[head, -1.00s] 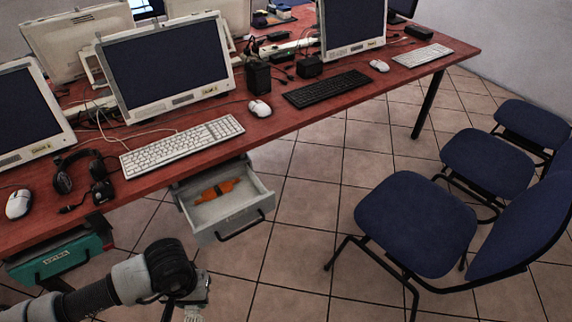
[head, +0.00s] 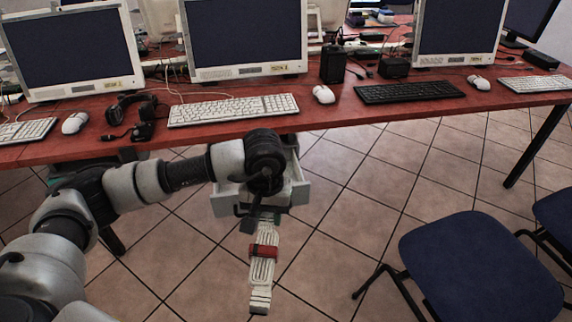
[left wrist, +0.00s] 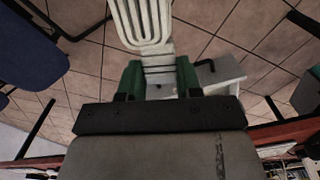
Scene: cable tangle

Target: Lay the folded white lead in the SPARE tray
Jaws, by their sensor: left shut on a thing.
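My left gripper (head: 261,213) is shut on the folded white lead (head: 262,272), which hangs below it in long loops with a red band around its middle. In the left wrist view the lead's loops (left wrist: 146,22) stretch away from between the green fingers (left wrist: 158,80). The gripper is in front of the open white drawer (head: 300,190) and hides most of its inside. A teal tray (left wrist: 307,97) shows at the right edge of the left wrist view; no label can be read on it now. My right gripper is out of view.
The red desk edge (head: 340,120) runs behind my arm, with a white keyboard (head: 235,109), a headset (head: 130,115) and a mouse (head: 323,94) near it. A blue chair (head: 480,262) stands to the right. The tiled floor between is clear.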

